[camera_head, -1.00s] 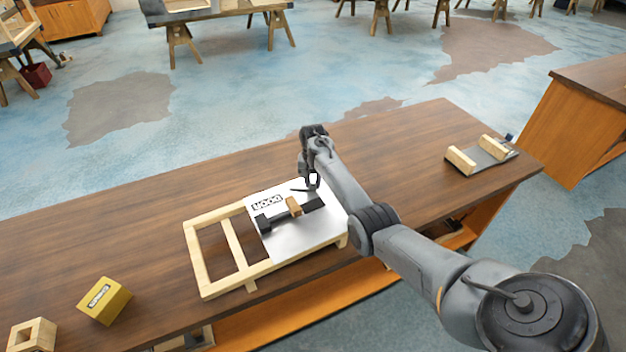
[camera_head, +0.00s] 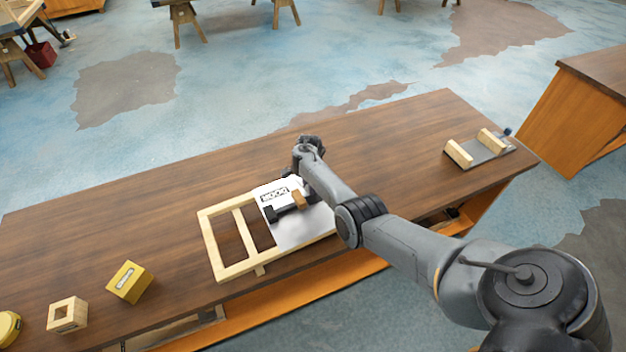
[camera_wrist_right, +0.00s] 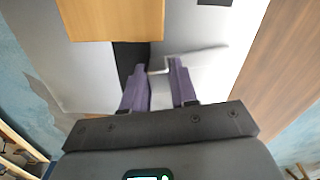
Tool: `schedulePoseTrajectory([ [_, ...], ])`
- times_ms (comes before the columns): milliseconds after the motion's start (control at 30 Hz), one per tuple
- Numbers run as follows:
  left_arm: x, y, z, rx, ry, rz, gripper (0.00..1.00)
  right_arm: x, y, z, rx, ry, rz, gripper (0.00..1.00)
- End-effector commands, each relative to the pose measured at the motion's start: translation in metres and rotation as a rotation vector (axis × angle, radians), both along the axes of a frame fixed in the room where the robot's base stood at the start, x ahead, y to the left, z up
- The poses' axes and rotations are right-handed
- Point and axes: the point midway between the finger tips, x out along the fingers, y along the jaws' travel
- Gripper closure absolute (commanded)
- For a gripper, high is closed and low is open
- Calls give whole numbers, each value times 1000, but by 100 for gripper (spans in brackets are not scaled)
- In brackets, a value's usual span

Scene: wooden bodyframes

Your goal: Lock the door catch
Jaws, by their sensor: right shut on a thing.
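The door catch is a dark bar (camera_head: 284,212) with an orange-brown wooden block (camera_head: 299,200) across it. It is mounted on a pale metal panel (camera_head: 293,238) marked DOOR, set in a light wooden frame (camera_head: 213,248). My right gripper comes down over the catch's right end, and my arm hides its fingertips in the head view. In the right wrist view, its two purple fingers (camera_wrist_right: 154,78) are shut on the small catch handle (camera_wrist_right: 158,66), beside the dark bar (camera_wrist_right: 130,58) and wooden block (camera_wrist_right: 110,18). My left gripper is not in view.
The panel lies on a long brown workbench (camera_head: 130,222). A yellow box (camera_head: 130,282) and a hollow wooden block (camera_head: 67,314) are at the left. A metal plate with two wooden blocks (camera_head: 478,150) is at the right. The bench behind the panel is clear.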

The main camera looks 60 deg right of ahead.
Motion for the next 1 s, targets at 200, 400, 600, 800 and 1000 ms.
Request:
schedulePoseTrajectory([
  [200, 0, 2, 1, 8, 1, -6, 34, 4, 9, 1, 1, -1, -128, 100],
  [400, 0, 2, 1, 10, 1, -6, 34, 7, 13, 1, 0, -2, -193, 100],
  [600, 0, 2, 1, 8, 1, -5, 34, 7, 14, 0, 0, -1, -216, 100],
  [800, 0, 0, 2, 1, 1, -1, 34, 7, 14, 0, 0, -1, -220, 100],
  [1000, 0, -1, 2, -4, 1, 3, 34, 7, 14, 0, 0, -1, -220, 65],
])
